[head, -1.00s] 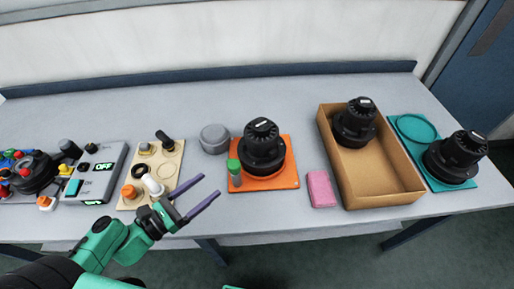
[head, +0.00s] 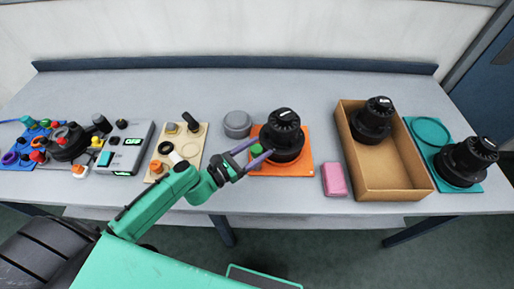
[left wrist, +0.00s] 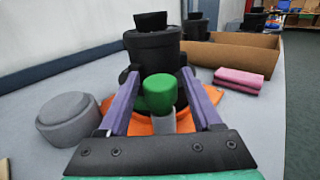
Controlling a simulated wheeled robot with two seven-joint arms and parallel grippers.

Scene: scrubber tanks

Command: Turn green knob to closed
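The green knob (head: 256,150) sits on a grey post at the left edge of the orange plate (head: 300,168), beside a black scrubber tank (head: 284,140). In the left wrist view the green knob (left wrist: 159,93) stands upright between the purple fingers of my left gripper (left wrist: 157,95). In the head view my left gripper (head: 256,152) is open with a finger on either side of the knob. A gap shows between the fingers and the knob in the wrist view. My right gripper is not seen.
A grey round container (head: 237,124) stands left of the orange plate. A pink block (head: 334,180) and a cardboard box (head: 407,180) holding a black tank are to the right. A beige board (head: 190,148) with fittings and a grey OFF panel (head: 128,145) are left.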

